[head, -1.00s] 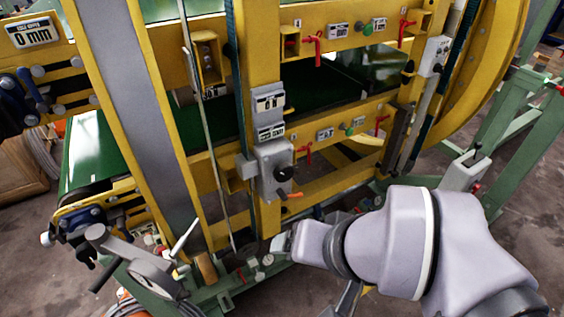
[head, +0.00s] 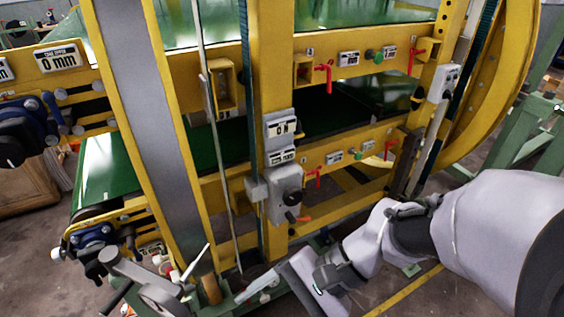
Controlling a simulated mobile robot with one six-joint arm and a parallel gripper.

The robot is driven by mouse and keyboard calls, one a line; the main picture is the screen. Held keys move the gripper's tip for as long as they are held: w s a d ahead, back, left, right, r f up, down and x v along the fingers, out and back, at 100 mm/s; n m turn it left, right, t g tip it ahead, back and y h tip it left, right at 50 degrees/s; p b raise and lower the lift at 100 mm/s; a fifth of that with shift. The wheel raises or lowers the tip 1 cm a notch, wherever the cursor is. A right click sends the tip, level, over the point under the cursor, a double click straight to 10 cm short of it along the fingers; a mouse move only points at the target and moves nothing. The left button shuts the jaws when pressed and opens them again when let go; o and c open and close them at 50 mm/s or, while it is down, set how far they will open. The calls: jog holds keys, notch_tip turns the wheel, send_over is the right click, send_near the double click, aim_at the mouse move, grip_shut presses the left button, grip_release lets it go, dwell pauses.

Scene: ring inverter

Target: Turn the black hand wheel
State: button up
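A small round black knob (head: 292,198) sits on the front of a grey box (head: 284,180) on the yellow post, with an orange-red lever (head: 304,218) below it. It is the nearest match I see to a black hand wheel, but its shape is too small to be sure. A larger dark round part (head: 18,138) shows at the left edge beside blue clamps. My gripper (head: 268,287) is low in the bottom middle, below and apart from the knob. Its fingers are too unclear to tell open from shut, and I see nothing held in it.
A grey crank-like part (head: 150,282) with levers stands at the bottom left. The yellow machine frame (head: 268,60) with green belts and red levers (head: 325,78) fills the middle. Open floor (head: 400,292) shows at the lower right, partly behind my arm.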

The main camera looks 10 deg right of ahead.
jog(key=w+d+f+m+t+y+p, duration=0.1)
jog(key=w+d+m+t+y, duration=0.25)
jog(key=w+m+t, duration=0.35)
jog(key=w+d+m+t+y+p, duration=0.1)
jog(key=w+d+m+t+y, duration=0.1)
jog(key=w+d+m+t, duration=0.45)
jog(key=w+d+f+m+t+h, duration=0.45)
jog(key=d+f+m+h, duration=0.35)
jog(key=f+m+h, duration=0.25)
jog(key=b, duration=0.7)
send_near(295, 199)
jog(key=shift+m+y, duration=0.3)
jog(key=p+x, duration=0.1)
jog(key=x, duration=0.6)
jog(key=shift+w+d, duration=0.1)
jog(key=shift+w, duration=0.15)
jog(key=shift+w+a+f, duration=0.1)
jog(key=shift+w+a, duration=0.1)
jog(key=shift+w, duration=0.4)
